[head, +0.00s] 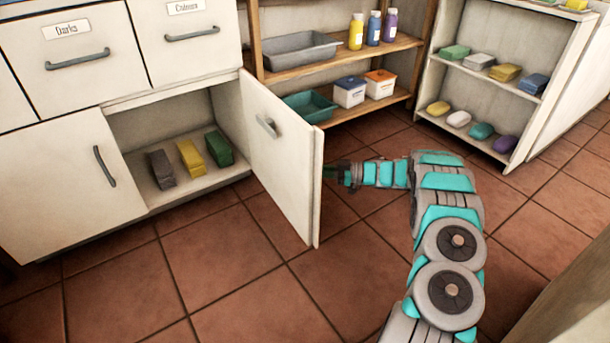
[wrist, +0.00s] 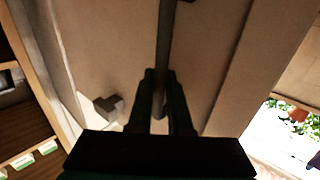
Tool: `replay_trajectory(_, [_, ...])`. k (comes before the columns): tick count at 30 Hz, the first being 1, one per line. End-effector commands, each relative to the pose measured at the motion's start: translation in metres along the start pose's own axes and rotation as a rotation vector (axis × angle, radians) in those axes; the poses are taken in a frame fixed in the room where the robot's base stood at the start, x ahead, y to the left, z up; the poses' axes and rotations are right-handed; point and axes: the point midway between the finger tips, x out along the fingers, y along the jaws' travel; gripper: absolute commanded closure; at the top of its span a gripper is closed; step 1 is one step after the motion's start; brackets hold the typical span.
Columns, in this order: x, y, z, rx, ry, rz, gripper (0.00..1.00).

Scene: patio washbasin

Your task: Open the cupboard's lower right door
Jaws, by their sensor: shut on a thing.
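The cupboard's lower right door (head: 285,165) stands wide open, swung out to the right, its inner face toward the head camera. My gripper (head: 334,173) is on the far, outer side of the door near its free edge, and its tips are partly hidden by it. In the wrist view my gripper (wrist: 160,85) is shut on the door's handle (wrist: 166,40), a dark long bar between the fingers. The head view does not show this handle. The open compartment (head: 150,130) holds a dark grey, a yellow and a green block.
The lower left door (head: 65,185) and the drawers (head: 85,60) above are shut. A wooden shelf (head: 340,52) with tubs and bottles stands behind the open door. A white rack (head: 485,82) with soaps is at right. The tiled floor (head: 245,290) in front is clear.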

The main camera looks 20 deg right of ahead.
Motion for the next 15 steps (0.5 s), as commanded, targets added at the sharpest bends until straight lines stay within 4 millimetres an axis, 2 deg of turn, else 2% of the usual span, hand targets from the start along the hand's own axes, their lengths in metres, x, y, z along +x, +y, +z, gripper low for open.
replay_trajectory(15, [-0.025,0.023,0.002,0.001,0.000,-0.068,1.00])
